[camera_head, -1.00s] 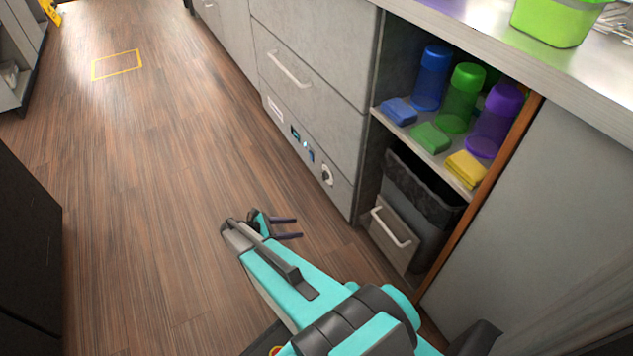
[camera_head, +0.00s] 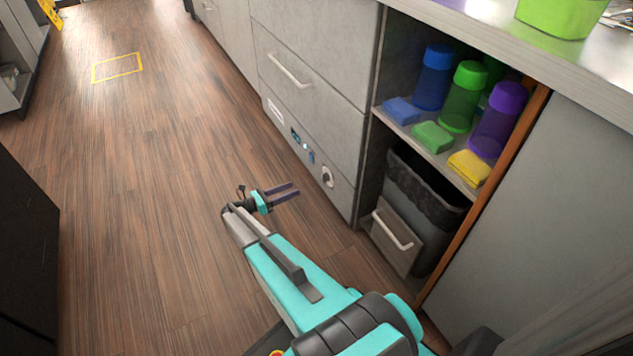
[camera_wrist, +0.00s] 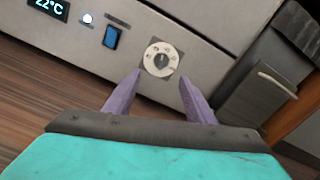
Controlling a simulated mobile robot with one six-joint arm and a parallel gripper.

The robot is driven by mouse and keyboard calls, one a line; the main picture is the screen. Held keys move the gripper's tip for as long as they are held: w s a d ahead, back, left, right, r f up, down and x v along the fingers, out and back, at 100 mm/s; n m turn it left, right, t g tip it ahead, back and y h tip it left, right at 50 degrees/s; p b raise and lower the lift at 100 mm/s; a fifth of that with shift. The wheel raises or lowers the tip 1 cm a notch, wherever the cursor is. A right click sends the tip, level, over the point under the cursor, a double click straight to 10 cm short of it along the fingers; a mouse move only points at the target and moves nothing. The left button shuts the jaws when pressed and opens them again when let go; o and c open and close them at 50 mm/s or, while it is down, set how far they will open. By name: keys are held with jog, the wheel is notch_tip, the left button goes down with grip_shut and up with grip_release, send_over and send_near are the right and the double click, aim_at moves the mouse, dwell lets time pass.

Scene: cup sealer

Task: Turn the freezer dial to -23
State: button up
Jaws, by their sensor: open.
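The freezer dial (camera_head: 327,176) is a small round knob low on the grey freezer front, at the right end of its control strip. In the wrist view the dial (camera_wrist: 160,59) is white with a dark pointer and markings too small to read. It appears between and beyond my fingertips. My gripper (camera_head: 297,190) is open and empty, its purple fingers pointing toward the freezer front, apart from the dial. In the wrist view the gripper (camera_wrist: 160,76) has one finger on each side of the dial. A display (camera_wrist: 50,7), cut off at the edge, reads about 22°C.
A blue switch (camera_wrist: 112,37) and a small white round light (camera_wrist: 87,18) sit left of the dial. A bin (camera_head: 408,222) with a handled front stands right of the freezer, under a shelf (camera_head: 412,137) with bottles and sponges.

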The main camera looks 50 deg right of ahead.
jog(key=shift+d, duration=0.1)
jog(key=b, duration=0.5)
send_near(325, 178)
jog(key=d, duration=0.6)
jog(key=shift+s+d, duration=0.65)
jog(key=shift+d, duration=0.05)
jog(key=c, duration=1)
jog(key=shift+a, duration=0.6)
grip_shut()
jog(key=shift+w+d, duration=0.1)
jog(key=shift+d, duration=0.6)
